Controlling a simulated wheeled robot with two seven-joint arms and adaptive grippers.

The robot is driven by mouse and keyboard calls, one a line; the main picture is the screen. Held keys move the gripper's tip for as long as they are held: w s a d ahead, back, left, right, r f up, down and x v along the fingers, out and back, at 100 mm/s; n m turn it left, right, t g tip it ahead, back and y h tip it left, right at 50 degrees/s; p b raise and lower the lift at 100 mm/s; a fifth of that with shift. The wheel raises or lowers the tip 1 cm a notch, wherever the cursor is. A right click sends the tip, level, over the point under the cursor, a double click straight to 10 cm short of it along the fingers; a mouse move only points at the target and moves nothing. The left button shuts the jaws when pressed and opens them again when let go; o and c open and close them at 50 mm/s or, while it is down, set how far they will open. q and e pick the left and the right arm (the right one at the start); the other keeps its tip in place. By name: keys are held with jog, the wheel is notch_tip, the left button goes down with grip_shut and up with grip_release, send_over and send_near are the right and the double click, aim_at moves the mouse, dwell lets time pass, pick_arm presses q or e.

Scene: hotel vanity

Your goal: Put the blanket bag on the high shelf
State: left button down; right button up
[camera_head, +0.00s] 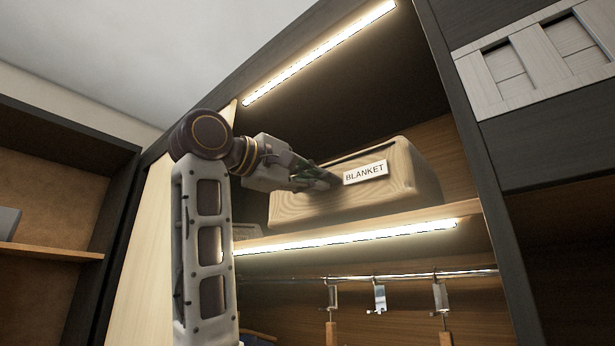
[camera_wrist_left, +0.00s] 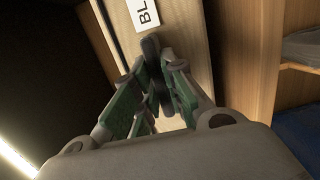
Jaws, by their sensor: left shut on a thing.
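The blanket bag (camera_head: 380,197) is a pale, wood-grained, rounded box with a white label reading "BLANKET". In the head view it is on the high shelf (camera_head: 440,214), inside the lit upper compartment, with its base at or just above the board. My left gripper (camera_head: 334,182) reaches in from the left to the bag's front, beside the label. In the left wrist view the green-padded fingers (camera_wrist_left: 160,52) are close together against the bag's pale face (camera_wrist_left: 188,50). My right gripper is out of view.
A light strip (camera_head: 320,52) runs along the compartment's top and another (camera_head: 350,238) below the shelf. A rail (camera_head: 400,275) with several hangers is underneath. A dark upright panel (camera_head: 480,150) bounds the right side. Dark free room lies above the bag.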

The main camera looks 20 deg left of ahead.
aim_at(325, 197)
pick_arm(q)
jog(key=shift+p+x, duration=0.45)
jog(key=shift+x, duration=0.95)
jog(key=shift+w+a+f, duration=0.1)
jog(key=shift+w+f, duration=0.05)
jog(key=shift+f+b, duration=1)
jog(key=c, duration=1.4)
grip_release()
jog(key=shift+f, duration=0.15)
jog(key=shift+v, duration=6.05)
